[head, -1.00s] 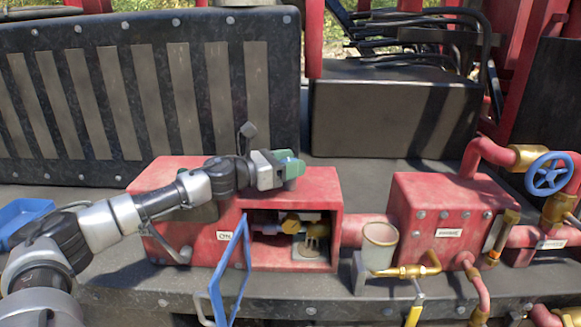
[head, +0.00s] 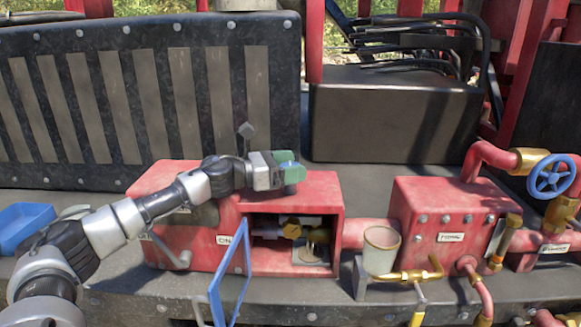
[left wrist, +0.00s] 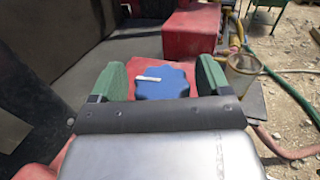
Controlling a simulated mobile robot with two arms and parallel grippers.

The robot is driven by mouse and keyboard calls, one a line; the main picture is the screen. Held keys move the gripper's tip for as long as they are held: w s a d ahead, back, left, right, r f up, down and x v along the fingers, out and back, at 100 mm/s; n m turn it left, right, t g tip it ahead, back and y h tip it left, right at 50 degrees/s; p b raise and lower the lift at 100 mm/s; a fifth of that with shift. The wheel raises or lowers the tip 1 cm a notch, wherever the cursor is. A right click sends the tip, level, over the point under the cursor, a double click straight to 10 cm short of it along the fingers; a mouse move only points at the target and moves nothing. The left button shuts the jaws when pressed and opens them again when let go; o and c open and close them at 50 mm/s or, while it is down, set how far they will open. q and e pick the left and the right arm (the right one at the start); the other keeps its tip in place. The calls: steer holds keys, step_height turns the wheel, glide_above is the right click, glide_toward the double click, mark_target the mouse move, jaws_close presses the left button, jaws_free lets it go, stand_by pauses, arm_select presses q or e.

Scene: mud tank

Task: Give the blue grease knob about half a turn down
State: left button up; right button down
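The blue grease knob (left wrist: 162,83) is a lobed cap with a white mark, on a red surface in the left wrist view. My left gripper (left wrist: 159,82) is open, with one green finger on each side of the knob and a gap on both sides. In the head view my left gripper (head: 288,170) is over the top of the red box (head: 319,190). The knob is hidden there by the gripper. My right gripper is not in view.
A blue-framed door (head: 232,280) stands open at the box front. A cup (head: 381,248), brass pipes and a second red box (head: 440,205) with a blue handwheel (head: 551,176) beyond it are to the right. A blue tray (head: 22,226) lies at left.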

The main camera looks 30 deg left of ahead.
arm_select(q)
steer(key=shift+r, duration=0.5)
step_height(320, 180, up, 3)
steer(key=shift+r+b, duration=0.15)
steer(key=shift+b, duration=0.45)
steer(key=d+r+p, duration=0.2)
steer(key=d+r, duration=0.4)
steer(key=d, duration=0.5)
steer(key=shift+d+r+p, duration=0.3)
steer(key=shift+d+r, duration=0.05)
steer(key=shift+w, duration=0.1)
